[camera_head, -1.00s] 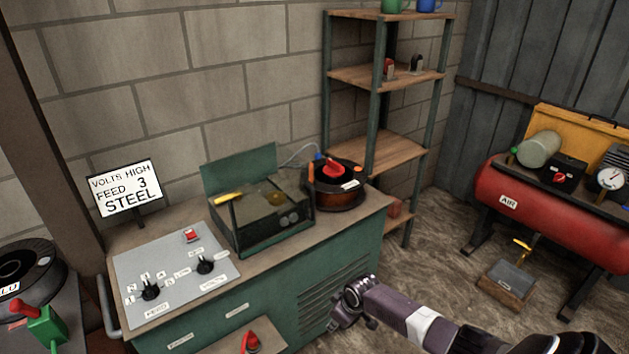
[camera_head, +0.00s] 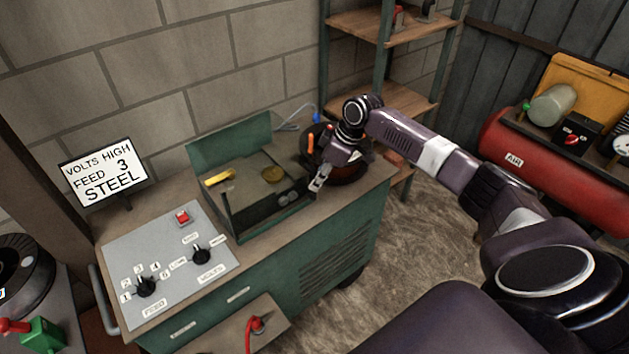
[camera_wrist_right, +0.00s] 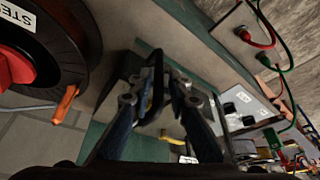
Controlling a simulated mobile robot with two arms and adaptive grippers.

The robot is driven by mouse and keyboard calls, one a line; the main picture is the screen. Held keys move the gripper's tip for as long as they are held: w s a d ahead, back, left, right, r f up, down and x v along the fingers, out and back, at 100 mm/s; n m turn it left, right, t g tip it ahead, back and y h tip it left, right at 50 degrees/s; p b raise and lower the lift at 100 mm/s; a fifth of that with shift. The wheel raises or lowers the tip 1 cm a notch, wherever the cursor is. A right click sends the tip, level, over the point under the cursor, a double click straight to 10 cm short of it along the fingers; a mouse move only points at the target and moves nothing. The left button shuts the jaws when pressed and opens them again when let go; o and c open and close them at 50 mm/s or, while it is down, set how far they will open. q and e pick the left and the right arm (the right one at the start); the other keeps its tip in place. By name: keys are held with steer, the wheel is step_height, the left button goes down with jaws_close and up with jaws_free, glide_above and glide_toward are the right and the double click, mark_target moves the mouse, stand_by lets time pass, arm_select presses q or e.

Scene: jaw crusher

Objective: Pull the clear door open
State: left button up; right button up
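The clear door (camera_head: 262,211) is the see-through front of the green wire-feed box on the bench, and it looks shut. Rollers and a yellow-handled item show inside the box. The box's green lid (camera_head: 230,142) stands up at the back. My right gripper (camera_head: 318,184) is at the right end of the box, pointing down and left. In the right wrist view its two fingers (camera_wrist_right: 160,88) are apart, with a dark upright bar, perhaps the door's handle, between them. Whether they touch it I cannot tell. My left gripper is not in view.
A wire spool (camera_head: 345,170) with a red hub stands right behind my right gripper. A panel with knobs (camera_head: 168,262) lies left of the box. Below, a red plug (camera_head: 255,325) sits on the bench front. Wooden shelves (camera_head: 400,100) stand behind my arm.

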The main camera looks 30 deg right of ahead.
steer(key=shift+x, duration=1.15)
steer(key=shift+w+f, duration=0.15)
steer(key=shift+f, duration=0.15)
steer(key=c, duration=0.4)
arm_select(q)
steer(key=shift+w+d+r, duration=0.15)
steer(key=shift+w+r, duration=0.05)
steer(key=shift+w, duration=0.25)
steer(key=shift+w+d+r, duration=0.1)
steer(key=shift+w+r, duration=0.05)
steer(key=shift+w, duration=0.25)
arm_select(e)
jaws_close()
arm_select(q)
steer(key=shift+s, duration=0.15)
